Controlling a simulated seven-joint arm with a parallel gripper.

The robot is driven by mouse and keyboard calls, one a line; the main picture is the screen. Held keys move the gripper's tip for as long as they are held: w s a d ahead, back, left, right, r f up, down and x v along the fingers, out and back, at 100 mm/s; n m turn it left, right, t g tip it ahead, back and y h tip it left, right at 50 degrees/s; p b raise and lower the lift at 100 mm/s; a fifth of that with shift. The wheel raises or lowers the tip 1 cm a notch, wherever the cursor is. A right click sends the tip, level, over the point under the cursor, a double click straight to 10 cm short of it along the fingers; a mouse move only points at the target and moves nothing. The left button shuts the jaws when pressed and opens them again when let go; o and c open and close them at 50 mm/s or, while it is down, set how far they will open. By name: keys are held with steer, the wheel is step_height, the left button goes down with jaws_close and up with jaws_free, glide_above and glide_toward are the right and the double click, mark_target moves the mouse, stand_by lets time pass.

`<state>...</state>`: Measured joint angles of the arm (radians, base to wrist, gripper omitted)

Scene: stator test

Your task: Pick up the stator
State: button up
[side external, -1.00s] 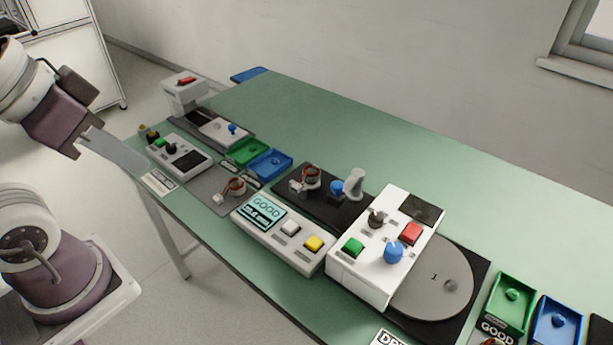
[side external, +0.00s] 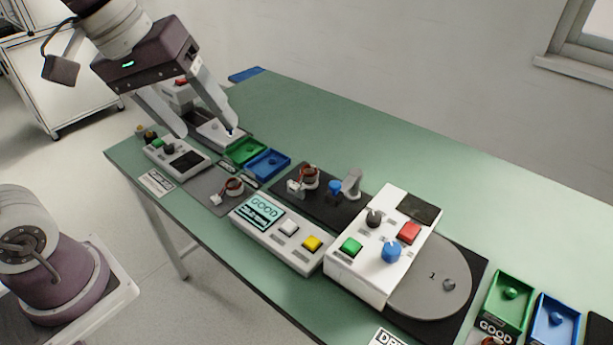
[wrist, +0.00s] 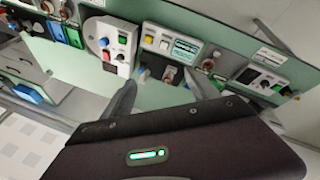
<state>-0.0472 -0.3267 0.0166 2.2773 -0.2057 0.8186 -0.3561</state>
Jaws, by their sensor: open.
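One stator (side external: 231,188), a copper-coloured ring with a white connector, lies on a grey mat left of the GOOD display box. A second stator (side external: 309,177) sits on a dark plate with a blue knob and a grey post. Both stand out as small coppery rings in the wrist view, one near the middle (wrist: 168,74) and one at the right (wrist: 208,65). My gripper (side external: 208,130) is open and empty, up and left of both stators, above the far-left devices. Its two fingers spread well apart. Part of another coppery piece shows at the bottom right (side external: 489,341).
The GOOD box (side external: 277,232) and a white control box (side external: 384,250) stand along the front. A grey turntable (side external: 430,290) is right of it. Green (side external: 243,151) and blue trays (side external: 268,164) lie behind the mat. The back of the green table (side external: 400,165) is clear.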

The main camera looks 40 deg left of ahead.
steer(key=w+f+n+g+h, duration=0.1)
steer(key=w+f+n, duration=0.25)
steer(key=w, duration=0.35)
steer(key=w+f+n, duration=0.2)
steer(key=w+n, duration=0.2)
steer(key=w, duration=0.2)
steer(key=n+h, duration=0.1)
steer(key=n, duration=1.1)
glide_toward(306, 167)
steer(key=d+f, duration=0.2)
steer(key=shift+g, duration=0.4)
steer(key=x, duration=0.6)
steer(key=shift+w+f, duration=0.3)
steer(key=shift+w, duration=0.1)
jaws_close()
